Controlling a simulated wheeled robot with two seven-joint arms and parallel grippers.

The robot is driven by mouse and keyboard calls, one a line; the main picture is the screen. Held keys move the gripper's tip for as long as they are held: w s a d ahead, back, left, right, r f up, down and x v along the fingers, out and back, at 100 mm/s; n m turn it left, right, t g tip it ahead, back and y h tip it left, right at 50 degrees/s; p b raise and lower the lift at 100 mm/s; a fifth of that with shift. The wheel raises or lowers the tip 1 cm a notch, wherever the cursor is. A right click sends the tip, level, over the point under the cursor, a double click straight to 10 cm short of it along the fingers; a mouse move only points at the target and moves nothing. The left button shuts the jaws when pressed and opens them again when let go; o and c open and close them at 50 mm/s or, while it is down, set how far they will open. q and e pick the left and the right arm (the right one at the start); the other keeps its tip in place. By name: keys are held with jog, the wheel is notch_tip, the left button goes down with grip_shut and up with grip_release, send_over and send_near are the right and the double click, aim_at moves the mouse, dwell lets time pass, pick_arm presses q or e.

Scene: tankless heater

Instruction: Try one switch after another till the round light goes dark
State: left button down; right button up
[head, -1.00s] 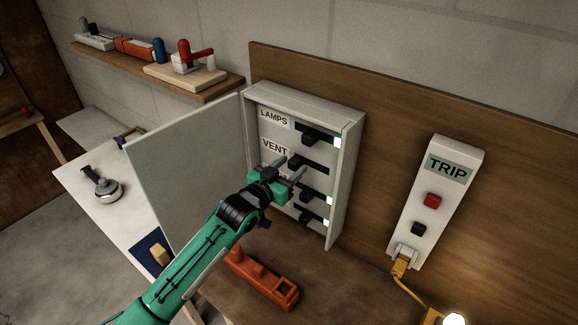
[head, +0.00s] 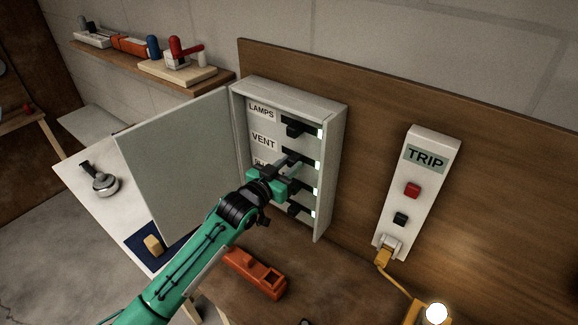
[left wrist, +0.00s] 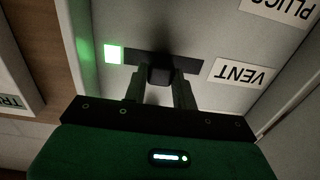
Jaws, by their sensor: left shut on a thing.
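The grey switch box (head: 327,170) stands open, its door (head: 178,160) swung left. It holds a column of black sliding switches, among them the LAMPS switch (head: 296,126). My left gripper (head: 287,163) is at the VENT row. In the left wrist view its fingers (left wrist: 161,95) are shut around the black VENT switch knob (left wrist: 160,75). The green indicator (left wrist: 114,54) at the end of that slot is lit. The other rows' indicators are lit too. The round light (head: 436,313) at the lower right glows bright white. My right gripper is not in view.
A white TRIP panel (head: 428,172) with a red button and a black button is on the wooden board to the right. A yellow plug (head: 384,257) sits at its foot. An orange tool (head: 254,274) lies on the bench below the box.

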pick_arm(q)
jog(key=shift+s+d+f, duration=0.1)
jog(key=shift+d, duration=0.1)
jog(key=c, duration=1.1)
grip_release()
jog(key=shift+s+d, duration=0.1)
jog(key=shift+s+a+f+b, duration=0.1)
jog(key=shift+s+a+b, duration=0.3)
jog(key=shift+a, duration=0.2)
jog(key=b+v, duration=0.2)
jog(key=v, duration=0.4)
jog(key=b+v, duration=0.2)
jog(key=v, duration=0.4)
jog(key=shift+s+r, duration=0.25)
jog(key=shift+s, duration=0.05)
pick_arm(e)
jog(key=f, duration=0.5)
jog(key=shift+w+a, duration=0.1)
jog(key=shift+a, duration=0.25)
